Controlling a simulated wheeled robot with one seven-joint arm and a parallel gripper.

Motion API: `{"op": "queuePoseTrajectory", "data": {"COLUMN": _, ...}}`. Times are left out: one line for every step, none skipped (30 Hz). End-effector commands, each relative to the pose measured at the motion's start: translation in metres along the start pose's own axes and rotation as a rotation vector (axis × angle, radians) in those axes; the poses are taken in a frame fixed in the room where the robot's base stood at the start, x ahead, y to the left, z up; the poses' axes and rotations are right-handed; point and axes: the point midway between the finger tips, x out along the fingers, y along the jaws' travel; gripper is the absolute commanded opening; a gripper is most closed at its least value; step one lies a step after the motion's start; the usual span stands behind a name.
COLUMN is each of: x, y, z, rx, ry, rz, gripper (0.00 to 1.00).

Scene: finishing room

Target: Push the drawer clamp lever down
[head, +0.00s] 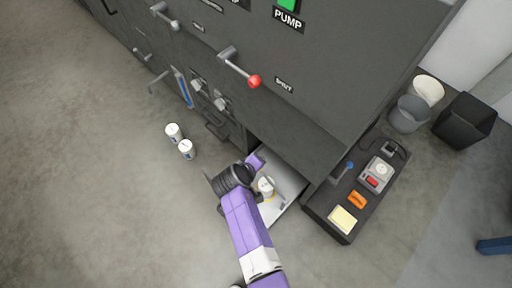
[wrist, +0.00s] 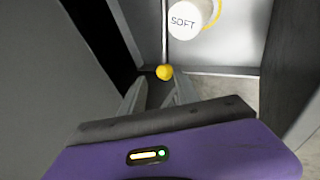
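The drawer (head: 289,184) is pulled open at the foot of the dark cabinet. In the wrist view, a thin upright rod ends in a yellow ball knob (wrist: 165,72); it looks like the clamp lever. My gripper (wrist: 157,88) is open and empty, with one finger on each side below the knob. The knob appears just beyond the fingertips; contact cannot be told. In the head view my purple hand (head: 255,161) is over the drawer's cabinet side, and the fingertips are hidden.
A white pot marked SOFT (wrist: 188,18) stands in the drawer beside the rod. A red-knobbed lever (head: 240,69) is on the cabinet. Two white cans (head: 180,141) stand on the floor left.

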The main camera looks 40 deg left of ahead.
Motion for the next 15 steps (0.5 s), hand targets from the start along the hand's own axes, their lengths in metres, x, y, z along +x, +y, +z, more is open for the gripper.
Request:
{"op": "queuePoseTrajectory", "data": {"x": -0.016, "y": 0.012, "z": -0.006, "rx": 0.003, "ry": 0.009, "rz": 0.005, "gripper": 0.35}}
{"op": "queuePoseTrajectory", "data": {"x": -0.021, "y": 0.016, "z": -0.008, "rx": 0.002, "ry": 0.008, "rz": 0.004, "gripper": 0.35}}
{"op": "queuePoseTrajectory", "data": {"x": -0.028, "y": 0.021, "z": -0.01, "rx": 0.002, "ry": 0.009, "rz": 0.005, "gripper": 0.35}}
{"op": "queuePoseTrajectory", "data": {"x": -0.033, "y": 0.024, "z": -0.011, "rx": 0.003, "ry": 0.009, "rz": 0.004, "gripper": 0.35}}
{"op": "queuePoseTrajectory", "data": {"x": -0.038, "y": 0.027, "z": -0.012, "rx": 0.003, "ry": 0.009, "rz": 0.004, "gripper": 0.35}}
{"op": "queuePoseTrajectory", "data": {"x": -0.044, "y": 0.031, "z": -0.013, "rx": 0.002, "ry": 0.009, "rz": 0.004, "gripper": 0.35}}
{"op": "queuePoseTrajectory", "data": {"x": -0.048, "y": 0.034, "z": -0.014, "rx": 0.001, "ry": 0.009, "rz": 0.004, "gripper": 0.35}}
{"op": "queuePoseTrajectory", "data": {"x": -0.052, "y": 0.037, "z": -0.015, "rx": 0.001, "ry": 0.008, "rz": 0.004, "gripper": 0.35}}
{"op": "queuePoseTrajectory", "data": {"x": -0.057, "y": 0.04, "z": -0.016, "rx": 0.001, "ry": 0.009, "rz": 0.004, "gripper": 0.35}}
{"op": "queuePoseTrajectory", "data": {"x": -0.06, "y": 0.042, "z": -0.017, "rx": 0.001, "ry": 0.009, "rz": 0.004, "gripper": 0.35}}
{"op": "queuePoseTrajectory", "data": {"x": -0.063, "y": 0.043, "z": -0.017, "rx": 0.001, "ry": 0.008, "rz": 0.003, "gripper": 0.35}}
{"op": "queuePoseTrajectory", "data": {"x": -0.066, "y": 0.045, "z": -0.018, "rx": 0.0, "ry": 0.007, "rz": 0.003, "gripper": 0.35}}
{"op": "queuePoseTrajectory", "data": {"x": -0.068, "y": 0.047, "z": -0.018, "rx": 0.0, "ry": 0.007, "rz": 0.003, "gripper": 0.35}}
{"op": "queuePoseTrajectory", "data": {"x": -0.07, "y": 0.048, "z": -0.019, "rx": -0.001, "ry": 0.007, "rz": 0.003, "gripper": 0.35}}
{"op": "queuePoseTrajectory", "data": {"x": -0.072, "y": 0.049, "z": -0.019, "rx": -0.001, "ry": 0.007, "rz": 0.002, "gripper": 0.35}}
